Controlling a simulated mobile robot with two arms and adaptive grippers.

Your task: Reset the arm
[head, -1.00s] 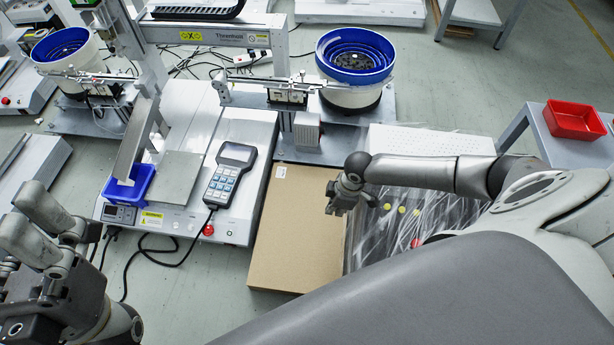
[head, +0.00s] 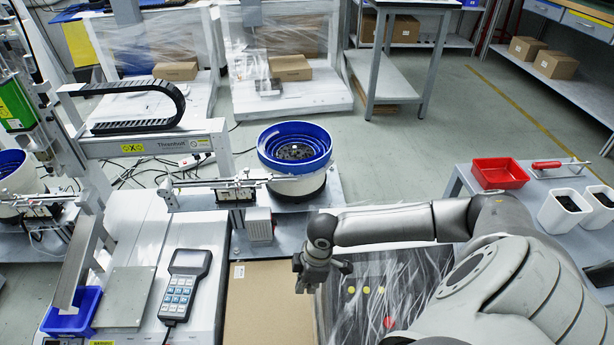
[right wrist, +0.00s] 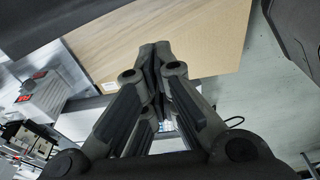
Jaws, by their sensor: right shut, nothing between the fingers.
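My right gripper (head: 312,278) points down over the right edge of a brown cardboard box (head: 262,310), beside a plastic-wrapped panel. In the right wrist view the right gripper (right wrist: 156,55) is shut, its fingertips together with nothing between them; the box's brown surface (right wrist: 205,35) shows behind it. The right arm reaches in from the right and is bent at the elbow. My left gripper does not show in either current view.
The gantry machine with its handheld controller (head: 182,285) and blue bin (head: 72,312) stands at left. A blue bowl feeder (head: 295,150) is behind the box. A red tray (head: 499,173) and white bins (head: 565,212) sit on the right table. Open floor lies behind.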

